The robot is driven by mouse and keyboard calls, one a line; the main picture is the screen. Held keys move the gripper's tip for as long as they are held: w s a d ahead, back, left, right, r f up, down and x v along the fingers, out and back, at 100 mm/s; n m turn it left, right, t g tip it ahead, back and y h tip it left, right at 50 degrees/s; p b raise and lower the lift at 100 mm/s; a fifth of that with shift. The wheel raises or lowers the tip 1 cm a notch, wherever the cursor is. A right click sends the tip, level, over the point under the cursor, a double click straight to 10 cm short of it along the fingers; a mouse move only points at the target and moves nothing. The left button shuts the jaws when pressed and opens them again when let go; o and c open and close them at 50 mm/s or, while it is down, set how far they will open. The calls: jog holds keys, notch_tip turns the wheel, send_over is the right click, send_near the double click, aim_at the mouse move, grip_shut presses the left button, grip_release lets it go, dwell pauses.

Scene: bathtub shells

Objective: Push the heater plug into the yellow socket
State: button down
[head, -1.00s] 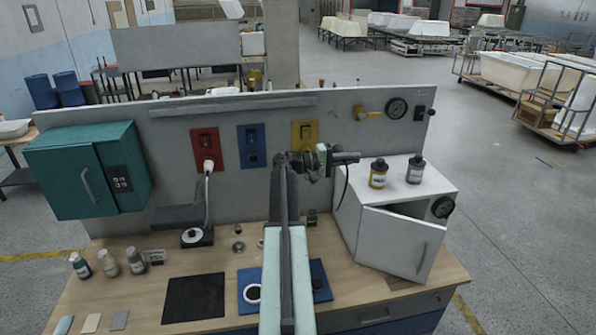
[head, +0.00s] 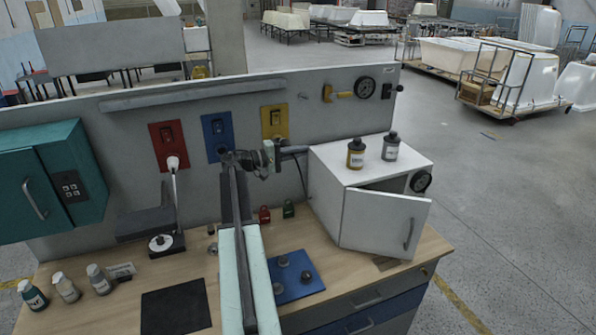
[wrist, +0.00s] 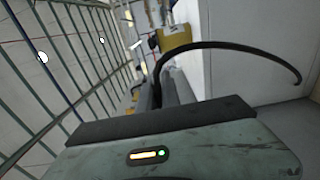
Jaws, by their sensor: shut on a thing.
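The yellow socket (head: 274,121) is on the grey upright panel, right of the blue socket (head: 218,137), its lower part close behind my wrist in the head view. My gripper (head: 294,150) is below and right of it, pointing right, away from the socket face. It is shut on the heater plug, which is small, dark and mostly hidden by the fingers. The plug's black cable (head: 303,178) hangs down beside the white cabinet. In the wrist view my gripper (wrist: 165,92) shows dark fingers, and the cable (wrist: 225,45) arcs right from their tips.
The white cabinet (head: 345,213), its door ajar, stands right of my gripper with a yellow bottle (head: 355,153) and a grey bottle (head: 391,147) on top. A teal box (head: 45,185) is at left.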

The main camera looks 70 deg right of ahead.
notch_tip(320, 180, down, 4)
jog(key=shift+s+r+b, duration=0.15)
jog(key=shift+r+b, duration=0.1)
jog(key=shift+b, duration=0.85)
jog(key=shift+w+d, duration=0.95)
jog(key=shift+d, duration=0.15)
jog(key=shift+w+d, duration=0.9)
jog(key=shift+d, duration=0.2)
jog(key=shift+w+d, duration=0.85)
jog(key=shift+d, duration=0.2)
jog(key=c, duration=1.5)
grip_release()
jog(key=shift+w, duration=0.1)
